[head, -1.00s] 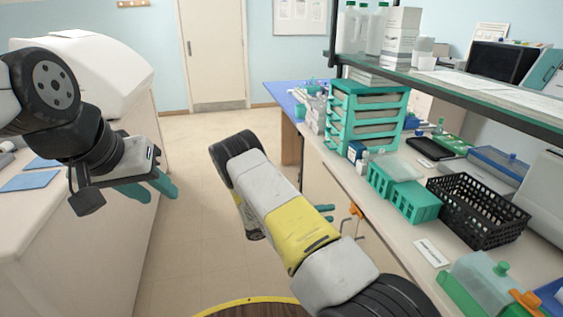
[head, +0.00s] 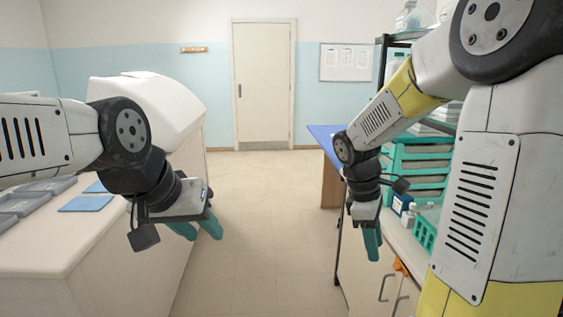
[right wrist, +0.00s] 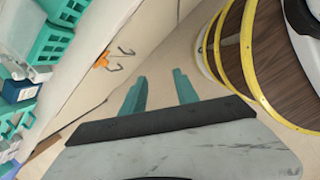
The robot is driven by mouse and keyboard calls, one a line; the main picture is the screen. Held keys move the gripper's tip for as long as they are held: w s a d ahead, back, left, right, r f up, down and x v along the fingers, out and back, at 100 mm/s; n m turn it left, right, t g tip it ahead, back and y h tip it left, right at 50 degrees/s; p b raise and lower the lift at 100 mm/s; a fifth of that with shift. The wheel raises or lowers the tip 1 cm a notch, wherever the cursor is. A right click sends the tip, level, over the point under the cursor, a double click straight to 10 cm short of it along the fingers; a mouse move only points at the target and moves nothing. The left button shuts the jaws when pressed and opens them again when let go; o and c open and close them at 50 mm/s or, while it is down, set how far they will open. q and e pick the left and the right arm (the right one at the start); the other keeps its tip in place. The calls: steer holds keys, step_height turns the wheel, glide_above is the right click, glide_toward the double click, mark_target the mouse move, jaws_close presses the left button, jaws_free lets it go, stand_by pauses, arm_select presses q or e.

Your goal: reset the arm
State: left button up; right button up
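My left gripper (head: 198,229) has teal fingers and hangs beside the left counter, over the aisle. It holds nothing that I can see. Its fingers show a gap, so it looks open. My right gripper (head: 371,243) hangs pointing down in front of the right bench, its arm filling the right of the head view. In the right wrist view its two teal fingers (right wrist: 162,93) stand apart with nothing between them.
The left counter (head: 40,235) carries blue mats, grey trays and a white machine (head: 150,105). The right bench holds a teal rack (head: 418,165) and a teal basket (head: 425,232). An orange hook-like item (right wrist: 102,62) is at the bench front. The aisle floor (head: 265,215) is clear.

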steer(key=s+a+r+m+t+y, duration=0.5)
steer(key=s+a+r+m+t, duration=0.1)
steer(key=s+r+m, duration=0.4)
steer(key=shift+s+a+r+m+t, duration=0.3)
steer(key=shift+a+r+m+t, duration=0.1)
steer(key=shift+a+r+m, duration=0.4)
steer(key=shift+d+f, duration=0.1)
steer(key=shift+d, duration=0.1)
